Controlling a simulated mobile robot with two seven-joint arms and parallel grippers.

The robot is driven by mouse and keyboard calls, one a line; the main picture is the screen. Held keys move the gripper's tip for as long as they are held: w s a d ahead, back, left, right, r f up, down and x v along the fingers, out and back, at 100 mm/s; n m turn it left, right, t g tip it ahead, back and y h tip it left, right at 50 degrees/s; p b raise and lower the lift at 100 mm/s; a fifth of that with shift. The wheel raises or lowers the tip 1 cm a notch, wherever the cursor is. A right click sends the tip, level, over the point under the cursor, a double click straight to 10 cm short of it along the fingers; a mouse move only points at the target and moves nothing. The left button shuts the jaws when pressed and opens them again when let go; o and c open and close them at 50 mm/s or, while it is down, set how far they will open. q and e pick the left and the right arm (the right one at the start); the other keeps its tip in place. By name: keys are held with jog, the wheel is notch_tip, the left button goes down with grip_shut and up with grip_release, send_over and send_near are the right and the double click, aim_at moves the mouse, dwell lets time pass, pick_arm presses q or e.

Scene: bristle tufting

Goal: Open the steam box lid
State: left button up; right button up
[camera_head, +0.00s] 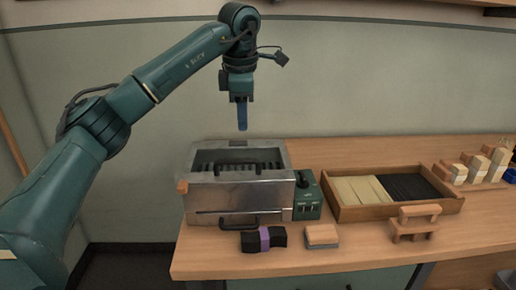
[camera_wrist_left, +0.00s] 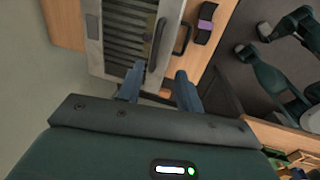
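The steam box (camera_head: 240,197) is a grey metal box at the left of the table. Its top shows a pale rim around dark slats, with a dark handle (camera_head: 238,166) across it; I cannot tell clearly where the lid ends. A second handle (camera_head: 252,223) is low on the front. The box also shows in the left wrist view (camera_wrist_left: 93,28), with the top handle (camera_wrist_left: 157,45) beyond the fingers. My left gripper (camera_head: 242,127) points down above the box's rear, apart from it. Its blue fingers (camera_wrist_left: 160,87) are spread and empty. My right gripper is not in view.
A green control unit (camera_head: 307,196) stands against the box's right side. A dark bundle with a purple band (camera_head: 264,239) and a small block (camera_head: 322,236) lie in front. A wooden tray (camera_head: 350,213) with light and dark bristles is to the right. The wall is close behind.

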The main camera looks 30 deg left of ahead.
aim_at(243, 161)
pick_arm(q)
jog(key=f, duration=0.4)
jog(key=w+a+f, duration=0.1)
jog(key=f, duration=0.3)
jog(key=w+f, duration=0.1)
jog(key=f, duration=0.3)
jog(key=shift+w+a+f, duration=0.2)
jog(key=shift+a, duration=0.2)
jog(key=shift+c, duration=0.5)
grip_shut()
